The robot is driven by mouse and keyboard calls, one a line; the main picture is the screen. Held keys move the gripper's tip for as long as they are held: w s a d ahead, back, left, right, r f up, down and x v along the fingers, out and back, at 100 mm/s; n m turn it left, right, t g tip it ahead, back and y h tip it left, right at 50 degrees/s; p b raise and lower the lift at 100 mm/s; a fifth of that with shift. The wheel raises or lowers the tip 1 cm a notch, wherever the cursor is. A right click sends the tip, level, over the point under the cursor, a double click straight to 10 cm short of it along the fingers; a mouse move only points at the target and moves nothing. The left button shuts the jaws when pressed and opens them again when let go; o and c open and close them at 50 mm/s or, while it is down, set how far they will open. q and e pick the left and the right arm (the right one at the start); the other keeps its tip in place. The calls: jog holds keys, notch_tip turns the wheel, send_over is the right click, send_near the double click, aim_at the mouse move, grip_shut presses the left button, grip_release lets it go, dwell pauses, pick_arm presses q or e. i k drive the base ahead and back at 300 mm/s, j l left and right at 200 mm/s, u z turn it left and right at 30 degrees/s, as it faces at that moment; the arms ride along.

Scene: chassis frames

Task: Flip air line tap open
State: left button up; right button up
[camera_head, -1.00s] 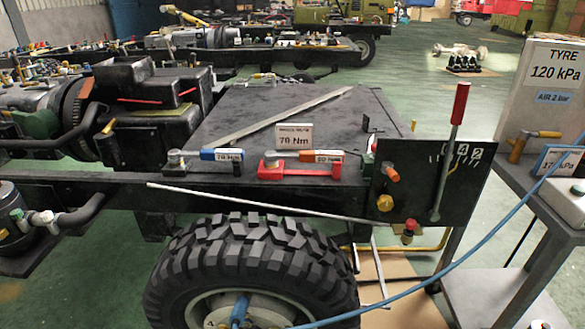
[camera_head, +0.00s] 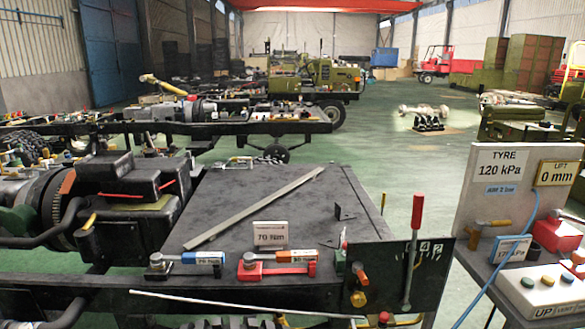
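A small tap with a yellow-orange handle (camera_head: 494,223) sits at the right, low on the front of a grey panel (camera_head: 463,180), below a blue air label (camera_head: 500,190). I take it to be the air line tap. Its handle lies roughly level, pointing right. A blue hose (camera_head: 492,281) rises past the right of the tap and runs down across the stand. I cannot tell from the handle whether the tap is open. Neither of my grippers is in view.
A dark plate with a red-handled lever (camera_head: 416,215) stands left of the stand. A white box with coloured buttons (camera_head: 540,292) and a red block (camera_head: 556,236) sit near the tap. A chassis with torque wrenches (camera_head: 277,264) fills the left front.

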aim_at(478, 225)
jog(key=l+z, duration=0.35)
jog(key=i+l+z, duration=0.15)
jog(key=l+z, duration=0.2)
jog(key=i+l+z, duration=0.2)
jog(key=l+z, duration=0.15)
jog(key=l, duration=0.15)
